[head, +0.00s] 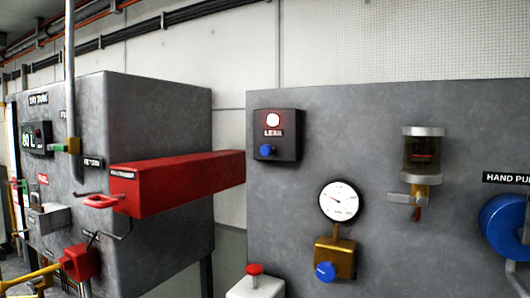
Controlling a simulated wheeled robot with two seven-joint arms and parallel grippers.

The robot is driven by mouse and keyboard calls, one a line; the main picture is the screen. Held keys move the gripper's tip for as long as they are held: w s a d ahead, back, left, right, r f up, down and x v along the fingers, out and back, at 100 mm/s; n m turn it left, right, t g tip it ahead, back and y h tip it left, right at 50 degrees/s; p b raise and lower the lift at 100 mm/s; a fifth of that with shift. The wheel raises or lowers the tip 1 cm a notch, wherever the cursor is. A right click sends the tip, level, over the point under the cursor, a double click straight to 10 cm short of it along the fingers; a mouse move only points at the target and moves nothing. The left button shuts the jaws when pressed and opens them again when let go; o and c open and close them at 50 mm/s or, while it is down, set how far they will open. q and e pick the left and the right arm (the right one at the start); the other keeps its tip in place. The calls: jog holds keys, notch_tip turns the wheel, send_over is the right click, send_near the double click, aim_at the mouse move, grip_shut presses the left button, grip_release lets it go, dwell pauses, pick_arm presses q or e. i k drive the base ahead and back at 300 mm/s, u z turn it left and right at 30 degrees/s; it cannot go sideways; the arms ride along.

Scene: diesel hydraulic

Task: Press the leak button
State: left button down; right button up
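A dark box labelled LEAK (290,146) is mounted at the upper left of the grey panel (390,260). A round lamp (272,119) on it glows white with a red rim, above the label. A blue button (267,150) sticks out of the box's lower left. Nothing is in front of the button. Neither of my grippers is in view.
A red box (185,185) juts from the grey day tank (165,120) at left. Below the LEAK box are a gauge (339,201), a brass valve with a blue knob (325,271) and a red button (255,269). A blue wheel (503,226) is at right.

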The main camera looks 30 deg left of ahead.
aim_at(267, 150)
jog(key=k, duration=0.5)
jog(key=u, duration=2.2)
jog(key=i, duration=0.8)
jog(key=z, duration=2.65)
